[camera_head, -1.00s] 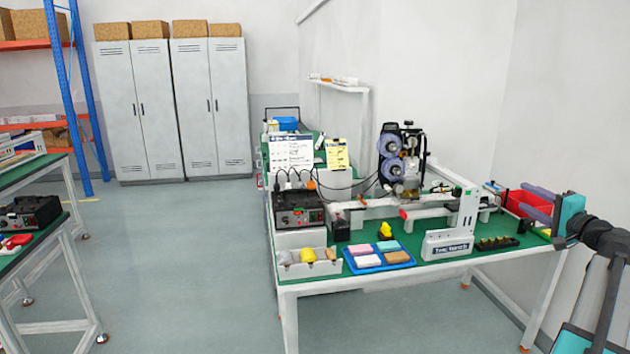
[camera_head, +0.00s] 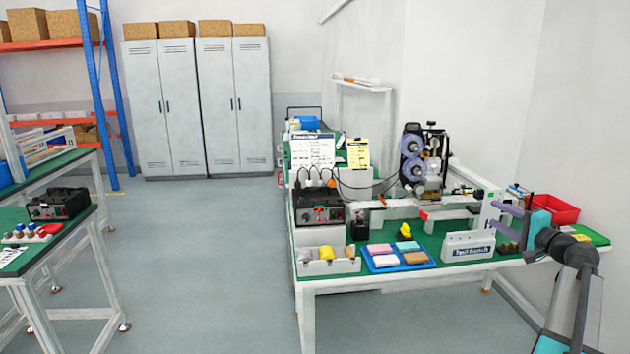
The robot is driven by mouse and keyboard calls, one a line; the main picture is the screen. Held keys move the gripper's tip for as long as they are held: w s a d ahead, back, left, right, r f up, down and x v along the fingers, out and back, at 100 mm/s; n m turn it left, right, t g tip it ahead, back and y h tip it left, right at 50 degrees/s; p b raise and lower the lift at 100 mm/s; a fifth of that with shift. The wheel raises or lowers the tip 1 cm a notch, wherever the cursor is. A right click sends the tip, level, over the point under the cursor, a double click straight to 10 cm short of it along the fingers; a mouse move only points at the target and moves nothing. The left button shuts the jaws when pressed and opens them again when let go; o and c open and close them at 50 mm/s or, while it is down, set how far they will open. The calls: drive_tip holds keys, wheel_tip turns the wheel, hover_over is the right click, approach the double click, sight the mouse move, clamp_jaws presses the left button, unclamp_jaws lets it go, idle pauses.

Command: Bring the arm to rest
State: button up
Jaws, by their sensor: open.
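My gripper (camera_head: 508,217) is at the right of the head view, with its two purple-grey fingers apart and nothing between them. The fingers point left, in front of the right end of the green-topped workbench (camera_head: 345,274). My dark wrist and grey arm run from the gripper down to the lower right corner. The gripper hides part of the bench's right end. I cannot tell how far above the bench it is.
The bench carries a blue tray (camera_head: 371,265) of coloured blocks, a white bin (camera_head: 311,267), a black device (camera_head: 320,210), a reel machine (camera_head: 417,157) and a red bin (camera_head: 556,209). Another bench (camera_head: 75,227) stands at left. Grey floor (camera_head: 205,260) between them is clear.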

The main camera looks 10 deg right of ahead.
drive_tip(key=w+a+f+n+g+y, duration=0.15)
drive_tip(key=w+a+f, duration=0.35)
drive_tip(key=a+f, duration=0.8)
drive_tip(key=w+a+f+n+g+y, duration=0.1)
drive_tip(key=w+a+f+g+y, duration=0.3)
drive_tip(key=a+f, duration=0.95)
drive_tip(key=s+a+f+n+g+b, duration=0.1)
drive_tip(key=s+a+f+n+g, duration=0.2)
drive_tip(key=a+f, duration=0.8)
drive_tip(key=s+a+f+g, duration=0.3)
drive_tip(key=s+a+f, duration=0.1)
drive_tip(key=a+f, duration=0.75)
drive_tip(key=s+a+f+n+g, duration=0.2)
drive_tip(key=s+a+f, duration=0.35)
drive_tip(key=s, duration=0.25)
drive_tip(key=s+a+f+n+g+b, duration=0.1)
drive_tip(key=s+a+f+g, duration=0.25)
drive_tip(key=s+f, duration=0.35)
drive_tip(key=s+a+f+n+g, duration=0.2)
drive_tip(key=s+a+f, duration=0.3)
drive_tip(key=s, duration=0.4)
drive_tip(key=s+d+f+n+g+h, duration=0.2)
drive_tip(key=s+f+h, duration=0.15)
drive_tip(key=s, duration=0.75)
drive_tip(key=s+d+n+g+h, duration=0.2)
drive_tip(key=s+d+n+h, duration=0.1)
drive_tip(key=s+d, duration=0.4)
drive_tip(key=shift+d+f+h, duration=0.15)
drive_tip(key=shift+d+h, duration=0.05)
drive_tip(key=shift+h, duration=0.2)
